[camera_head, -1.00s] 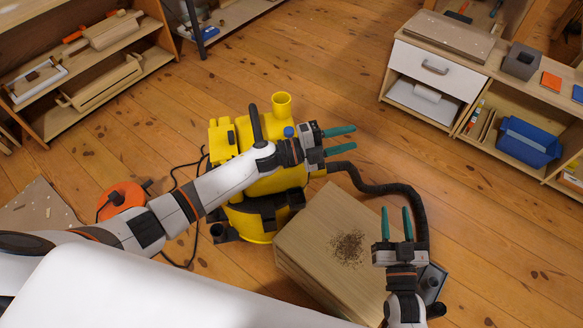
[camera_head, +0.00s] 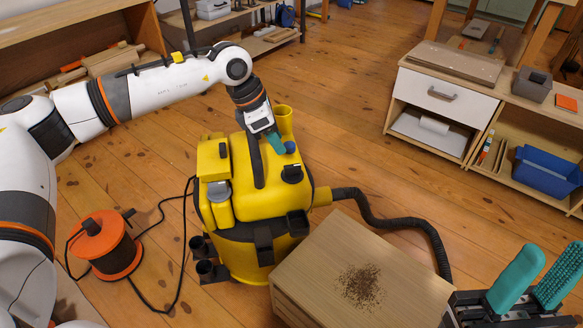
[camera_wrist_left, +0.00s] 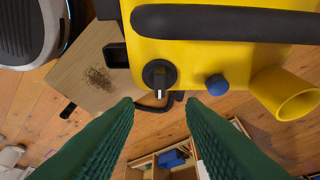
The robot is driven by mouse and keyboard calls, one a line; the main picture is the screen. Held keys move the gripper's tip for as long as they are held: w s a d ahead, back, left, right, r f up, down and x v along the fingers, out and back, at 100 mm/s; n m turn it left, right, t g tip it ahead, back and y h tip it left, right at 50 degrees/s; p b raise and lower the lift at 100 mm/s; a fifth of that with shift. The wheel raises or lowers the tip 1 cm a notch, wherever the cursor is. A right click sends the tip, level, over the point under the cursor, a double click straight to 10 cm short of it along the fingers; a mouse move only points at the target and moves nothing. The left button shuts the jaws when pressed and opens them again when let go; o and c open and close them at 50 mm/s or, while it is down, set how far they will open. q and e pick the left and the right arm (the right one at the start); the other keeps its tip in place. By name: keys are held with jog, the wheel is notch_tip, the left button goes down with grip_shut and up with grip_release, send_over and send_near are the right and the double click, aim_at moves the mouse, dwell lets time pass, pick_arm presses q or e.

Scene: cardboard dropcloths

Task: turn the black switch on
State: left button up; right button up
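The yellow vacuum (camera_head: 258,190) stands upright on the floor. Its black switch (camera_head: 292,173) is a round knob on the front of the top, and it also shows in the wrist view (camera_wrist_left: 159,76) with a pale mark on its handle. A blue knob (camera_head: 290,147) sits beside it. My left gripper (camera_head: 277,143) is over the vacuum's top, near the blue knob and switch. In the wrist view its green fingers (camera_wrist_left: 160,104) are apart and empty, with the switch beyond the gap, apart from them. My right gripper (camera_head: 545,270) is at the lower right, fingers apart, holding nothing visible.
A wooden box (camera_head: 350,240) with a pile of debris (camera_head: 360,286) stands right of the vacuum. A black hose (camera_head: 400,224) curves behind it. An orange cable reel (camera_head: 106,245) stands left. A cabinet (camera_head: 445,95) is at the back right; open floor lies between.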

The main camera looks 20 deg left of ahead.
aim_at(293, 166)
pick_arm(q)
jog(key=b+x, duration=0.2)
jog(key=x, duration=0.7)
jog(key=shift+d+f+b, duration=0.15)
jog(key=shift+b, duration=0.2)
jog(key=shift+c, duration=0.6)
grip_shut()
